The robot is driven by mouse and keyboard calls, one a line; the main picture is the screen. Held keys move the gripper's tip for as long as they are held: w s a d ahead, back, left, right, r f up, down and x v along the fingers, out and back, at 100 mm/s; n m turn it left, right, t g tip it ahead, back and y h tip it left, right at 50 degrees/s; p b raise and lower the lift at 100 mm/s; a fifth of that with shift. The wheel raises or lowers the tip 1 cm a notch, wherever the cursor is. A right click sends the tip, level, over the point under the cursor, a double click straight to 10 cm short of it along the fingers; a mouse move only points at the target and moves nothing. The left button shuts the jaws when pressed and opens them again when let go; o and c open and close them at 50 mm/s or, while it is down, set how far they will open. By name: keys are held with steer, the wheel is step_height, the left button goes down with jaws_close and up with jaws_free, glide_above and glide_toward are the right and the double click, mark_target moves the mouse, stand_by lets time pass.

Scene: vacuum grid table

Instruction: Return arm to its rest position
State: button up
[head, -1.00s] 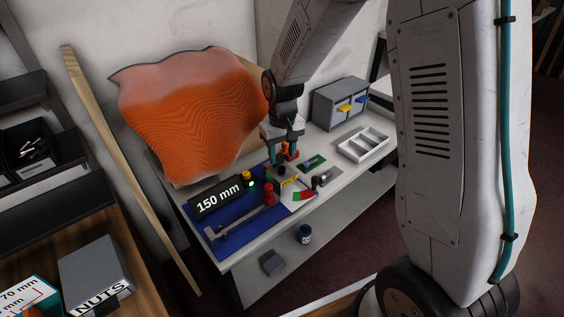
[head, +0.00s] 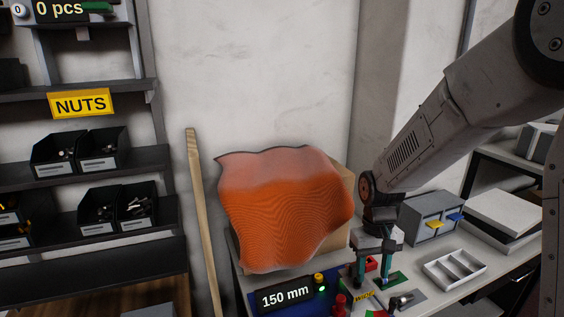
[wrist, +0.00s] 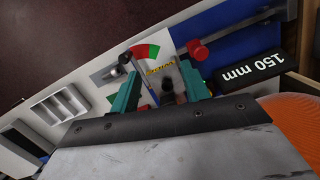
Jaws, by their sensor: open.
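My gripper (head: 374,282) is open over the workbench (head: 452,292), its two teal-tipped fingers pointing down, with a clear gap between them. In the wrist view its fingers (wrist: 165,92) stand apart on either side of a small dark knob (wrist: 167,88). I cannot tell whether they touch it. A card with a red and green dial (wrist: 142,56) and a yellow label (wrist: 160,70) lies beyond the fingers. My arm reaches down from the upper right in the head view.
An orange wavy sheet (head: 285,205) stands left of my gripper. A black 150 mm display (head: 285,295) is in front. A grey drawer box (head: 432,215) and a white divided tray (head: 455,268) are right. A wooden plank (head: 203,220) leans on the wall. Bin shelves (head: 80,170) are left.

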steer(key=s+d+r+t, duration=0.1)
steer(key=s+r, duration=0.8)
steer(key=s, duration=0.3)
steer(key=s+d+r+m+t, duration=0.1)
steer(key=s+r+t, duration=0.1)
steer(key=s+r, duration=0.6)
steer(key=shift+s+d+r, duration=0.3)
steer(key=shift+s+r, duration=0.1)
steer(key=shift+s, duration=1.65)
